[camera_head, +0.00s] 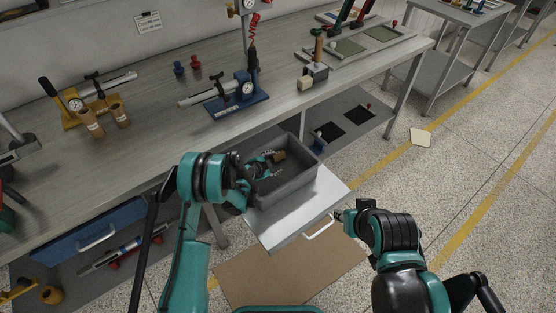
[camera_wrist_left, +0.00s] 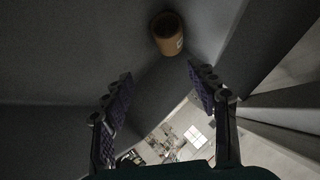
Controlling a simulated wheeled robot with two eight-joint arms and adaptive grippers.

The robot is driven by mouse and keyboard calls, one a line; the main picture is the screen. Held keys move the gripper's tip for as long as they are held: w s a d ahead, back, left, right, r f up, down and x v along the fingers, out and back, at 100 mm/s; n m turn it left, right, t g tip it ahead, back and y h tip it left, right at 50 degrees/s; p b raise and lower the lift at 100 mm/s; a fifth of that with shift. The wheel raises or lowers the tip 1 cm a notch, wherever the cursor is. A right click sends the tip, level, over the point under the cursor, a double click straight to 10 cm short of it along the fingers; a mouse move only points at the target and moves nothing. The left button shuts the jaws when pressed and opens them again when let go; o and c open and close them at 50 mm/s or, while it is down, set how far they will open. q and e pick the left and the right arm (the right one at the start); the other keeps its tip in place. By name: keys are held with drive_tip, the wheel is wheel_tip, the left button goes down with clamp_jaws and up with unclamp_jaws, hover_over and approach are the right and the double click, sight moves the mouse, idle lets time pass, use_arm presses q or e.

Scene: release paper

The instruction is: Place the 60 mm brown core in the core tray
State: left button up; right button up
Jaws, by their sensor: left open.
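A brown core (camera_head: 279,155) is inside the grey core tray (camera_head: 292,188), by its far wall. It also shows in the left wrist view (camera_wrist_left: 167,33) as a short hollow tube with a small white label. My left gripper (camera_head: 266,160) reaches into the tray. Its two fingers are apart in the left wrist view (camera_wrist_left: 157,97), with the core beyond the tips and nothing between them. My right gripper (camera_head: 341,214) is beside the drawer handle (camera_head: 318,228); its fingers are too small to read.
The tray sits on a pulled-out white drawer (camera_head: 325,193) below the bench (camera_head: 150,150). Two brown tubes (camera_head: 92,122) (camera_head: 120,115) stand at the bench's left. A blue gauge stand (camera_head: 238,105) is mid-bench. A brown mat (camera_head: 290,272) lies on the floor.

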use_arm(q)
drive_tip(key=s+a+r+n+y+p, duration=0.1)
drive_tip(key=s+a+r+n, duration=0.15)
drive_tip(key=s+r, duration=0.5)
drive_tip(key=s+a+r+n+g+y, duration=0.15)
drive_tip(key=s+a+r, duration=0.25)
drive_tip(key=r, duration=0.7)
drive_tip(key=s+a+r+n+t+p, duration=0.1)
drive_tip(key=s+a+r+n, duration=0.3)
drive_tip(key=r, duration=0.5)
drive_tip(key=s+a+r+n+g+y, duration=0.1)
drive_tip(key=s+a+r+n, duration=0.1)
drive_tip(key=s, duration=1)
drive_tip(key=s+a+r+n+y, duration=0.2)
drive_tip(key=s+a+n, duration=0.2)
drive_tip(key=s, duration=0.8)
drive_tip(key=shift+s+n+g, duration=0.35)
drive_tip(key=shift+s+n, duration=0.05)
drive_tip(key=shift+n, duration=0.3)
